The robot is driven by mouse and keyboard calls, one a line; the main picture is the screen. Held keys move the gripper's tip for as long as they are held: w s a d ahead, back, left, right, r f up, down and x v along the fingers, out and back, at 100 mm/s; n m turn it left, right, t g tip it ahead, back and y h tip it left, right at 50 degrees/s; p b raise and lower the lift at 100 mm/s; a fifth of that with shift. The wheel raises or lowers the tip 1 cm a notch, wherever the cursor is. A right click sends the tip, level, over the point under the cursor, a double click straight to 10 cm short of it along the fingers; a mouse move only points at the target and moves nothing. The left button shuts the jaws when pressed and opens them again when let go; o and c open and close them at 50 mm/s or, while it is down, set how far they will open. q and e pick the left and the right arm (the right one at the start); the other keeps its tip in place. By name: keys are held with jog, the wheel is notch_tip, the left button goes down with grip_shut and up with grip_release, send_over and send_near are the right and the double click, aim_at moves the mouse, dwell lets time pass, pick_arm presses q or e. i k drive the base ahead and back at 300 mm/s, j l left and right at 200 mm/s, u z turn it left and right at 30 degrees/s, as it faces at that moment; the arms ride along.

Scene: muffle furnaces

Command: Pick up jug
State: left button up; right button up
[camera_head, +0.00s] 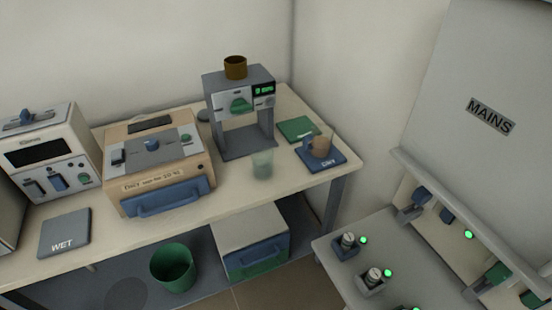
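No object is plainly marked as the jug. A tan cup-like vessel (322,145) stands on a blue mat (336,161) at the right end of the bench; a thin grey part beside it may be a handle, too small to tell. A translucent pale green vessel (262,165) stands in front of the grey machine, near the bench's front edge. A brown pot (235,67) sits on top of that machine. Neither of my grippers is in view.
The bench (225,187) also holds the grey machine (237,110), a tan furnace-like box (154,166), a white unit (47,157), a "WET" mat (64,232) and a green mat (299,129). Below are a green bin (173,268) and a drawer box (252,245). A switch table (360,240) stands right.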

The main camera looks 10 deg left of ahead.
aim_at(317, 143)
jog(key=i+j+z, duration=0.1)
jog(key=j+z, duration=1.05)
jog(key=j, duration=0.15)
